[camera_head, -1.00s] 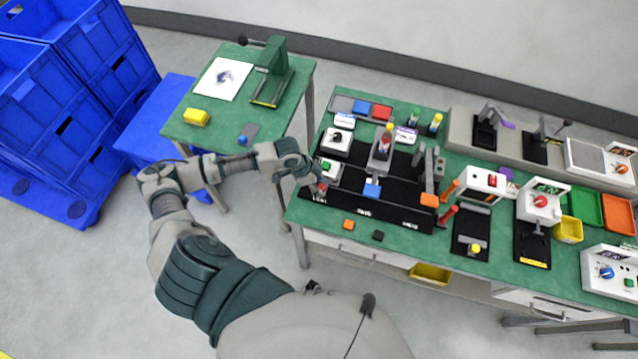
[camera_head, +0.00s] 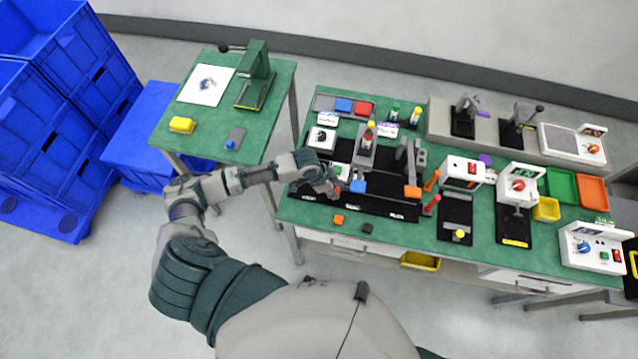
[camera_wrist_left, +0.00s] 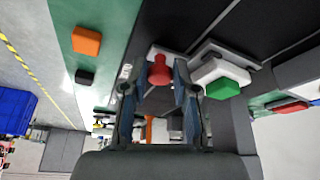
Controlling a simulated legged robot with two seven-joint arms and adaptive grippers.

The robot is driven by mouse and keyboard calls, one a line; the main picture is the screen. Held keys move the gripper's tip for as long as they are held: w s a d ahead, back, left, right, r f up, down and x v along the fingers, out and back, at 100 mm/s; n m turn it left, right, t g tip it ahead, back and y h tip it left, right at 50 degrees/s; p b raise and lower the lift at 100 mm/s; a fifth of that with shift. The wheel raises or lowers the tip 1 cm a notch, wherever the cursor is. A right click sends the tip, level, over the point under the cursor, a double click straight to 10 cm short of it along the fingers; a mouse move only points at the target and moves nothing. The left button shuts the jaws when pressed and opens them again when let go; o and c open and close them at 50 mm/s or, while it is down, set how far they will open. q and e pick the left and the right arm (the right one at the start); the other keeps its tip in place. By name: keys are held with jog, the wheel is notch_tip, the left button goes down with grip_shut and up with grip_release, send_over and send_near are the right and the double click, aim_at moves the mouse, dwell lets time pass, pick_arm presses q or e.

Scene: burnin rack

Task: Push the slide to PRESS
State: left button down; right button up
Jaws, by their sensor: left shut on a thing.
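The slide is a small white carriage with a green part (camera_wrist_left: 228,88) on top and a red knob (camera_wrist_left: 159,72) at its front. It sits on the black track base (camera_head: 372,206) near the front edge of the green table. My left gripper (camera_head: 333,190) is shut on the red knob, which stands between its two fingers in the left wrist view (camera_wrist_left: 158,95). In the head view my gripper hides much of the carriage. Small white labels line the track's front edge; I cannot read them. The knob is between the left label and the middle label (camera_head: 351,208). My right gripper is not in view.
A loose orange piece (camera_head: 338,220) and black piece (camera_head: 367,228) lie in front. Another green table (camera_head: 215,135) stands left.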

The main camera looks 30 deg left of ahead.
pick_arm(q)
jog(key=shift+w+d+r+t, duration=0.2)
jog(key=shift+w+r+t, duration=0.1)
jog(key=shift+w+r, duration=0.2)
jog(key=shift+d, duration=0.15)
jog(key=c, duration=0.9)
grip_release()
jog(key=shift+d+f, duration=0.1)
jog(key=shift+s+f, duration=0.1)
jog(key=shift+s+a, duration=0.1)
jog(key=shift+a, duration=0.1)
jog(key=v, duration=1.1)
jog(key=shift+r, duration=0.4)
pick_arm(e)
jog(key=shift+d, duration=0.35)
